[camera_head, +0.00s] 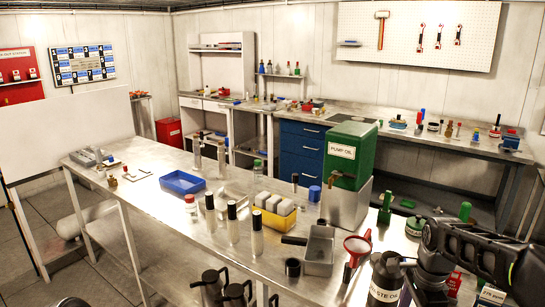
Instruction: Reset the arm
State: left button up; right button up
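My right arm (472,252) comes in from the lower right corner, black and bulky, over the right end of the near steel table. It bends downward beside the black waste oil bottle (386,280). Its fingertips cannot be made out, so I cannot tell whether the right gripper is open or shut, or whether it holds anything. My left gripper is not in view.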

jog(key=s+a+f+n+y, duration=0.1)
jog(key=s+a+f+n, duration=0.15)
jog(key=a+f, duration=0.45)
jog(key=s+a+f+n+y, duration=0.15)
jog(key=a+f+n, duration=0.3)
jog(key=f, duration=0.45)
jog(key=s+a+f+n, duration=0.3)
jog(key=a+f, duration=0.3)
jog(key=f, duration=0.2)
jog(key=s+a+f+n, duration=0.3)
jog(key=s+a+f, duration=0.1)
jog(key=s, duration=0.4)
jog(key=s+a+f+n+y, duration=0.1)
jog(key=s+a+f+n, duration=0.3)
jog(key=s, duration=0.3)
jog(key=shift+s+a, duration=0.4)
jog(key=shift+a, duration=0.2)
jog(key=shift+d, duration=0.1)
